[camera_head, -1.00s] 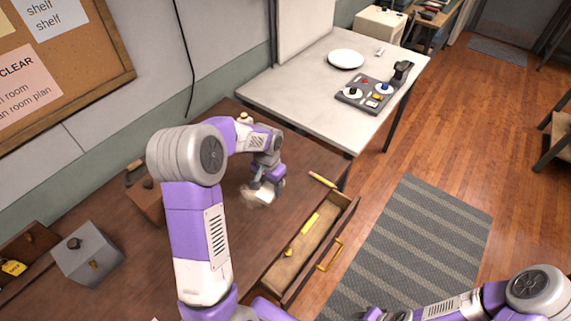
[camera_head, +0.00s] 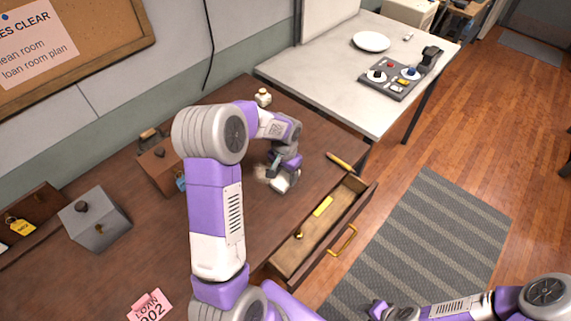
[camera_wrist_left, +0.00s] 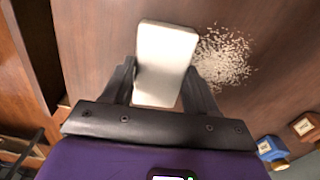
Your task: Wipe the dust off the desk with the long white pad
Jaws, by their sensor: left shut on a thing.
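The long white pad (camera_wrist_left: 166,62) is between the fingers of my left gripper (camera_head: 283,178), which is shut on it. In the head view the pad (camera_head: 281,185) is low over the brown desk (camera_head: 225,215), near the open drawer. In the left wrist view a patch of pale dust (camera_wrist_left: 228,57) lies on the desk just right of the pad. The dust (camera_head: 262,172) shows as a faint smudge left of the gripper in the head view. I cannot tell whether the pad touches the desk. My right gripper (camera_head: 379,310) is at the bottom edge, its fingers unclear.
An open drawer (camera_head: 330,225) with a yellow item juts from the desk's front. A brown box (camera_head: 160,170), a grey box (camera_head: 95,218) and a pink tag (camera_head: 150,305) are on the desk's left part. A small white-topped item (camera_head: 263,97) stands at the back.

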